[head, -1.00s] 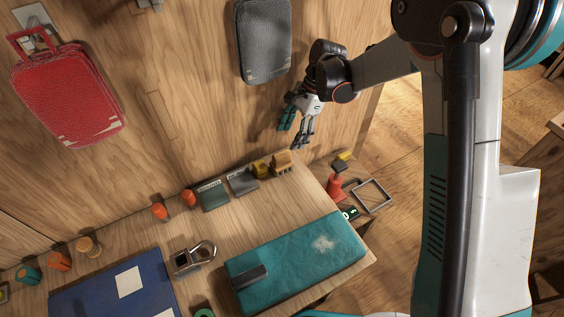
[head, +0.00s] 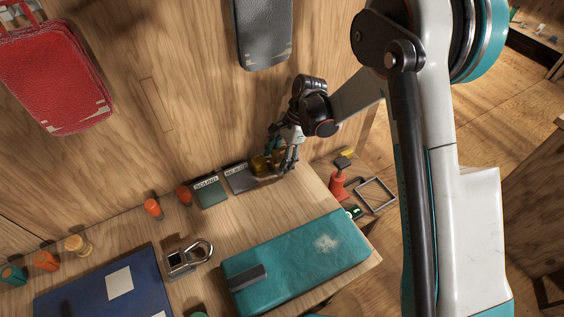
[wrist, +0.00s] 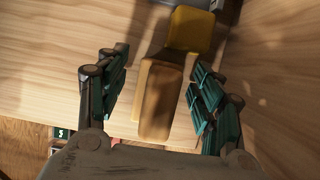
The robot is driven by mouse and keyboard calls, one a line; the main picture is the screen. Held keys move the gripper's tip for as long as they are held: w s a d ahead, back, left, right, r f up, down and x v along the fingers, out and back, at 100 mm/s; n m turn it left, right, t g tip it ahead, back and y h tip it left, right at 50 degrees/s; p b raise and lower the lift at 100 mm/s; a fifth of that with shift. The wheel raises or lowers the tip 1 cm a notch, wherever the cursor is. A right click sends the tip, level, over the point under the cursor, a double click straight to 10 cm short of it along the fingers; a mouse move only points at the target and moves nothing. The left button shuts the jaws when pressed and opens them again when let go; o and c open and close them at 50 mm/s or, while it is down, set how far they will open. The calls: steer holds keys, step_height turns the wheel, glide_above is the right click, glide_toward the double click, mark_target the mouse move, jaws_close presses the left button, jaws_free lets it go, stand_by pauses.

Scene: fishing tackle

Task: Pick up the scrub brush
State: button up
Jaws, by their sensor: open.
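The scrub brush appears to be the tan wooden block (wrist: 158,98) in the wrist view, standing on the wooden bench top. My gripper (wrist: 155,82) is open, with one teal-padded finger on each side of it. Gaps show between the block and both fingers, so it is not gripped. In the head view my gripper (head: 282,158) is low over the back right of the bench and mostly hides the block. A yellow block (wrist: 191,30) stands just beyond it in the wrist view; it also shows left of the gripper in the head view (head: 259,165).
Left of the yellow block are a grey box (head: 239,178) and a green box (head: 209,191). A teal case (head: 295,262) lies on the front of the bench (head: 225,232). The wooden back wall (head: 190,60) rises close behind. A metal frame (head: 375,195) is beyond the right edge.

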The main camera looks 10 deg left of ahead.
steer(key=shift+s+a+f, duration=0.1)
steer(key=shift+f, duration=0.35)
steer(key=shift+r, duration=0.1)
steer(key=c, duration=1.2)
steer(key=shift+r, duration=0.1)
step_height(320, 180, up, 10)
steer(key=p, duration=0.3)
steer(key=shift+p, duration=0.4)
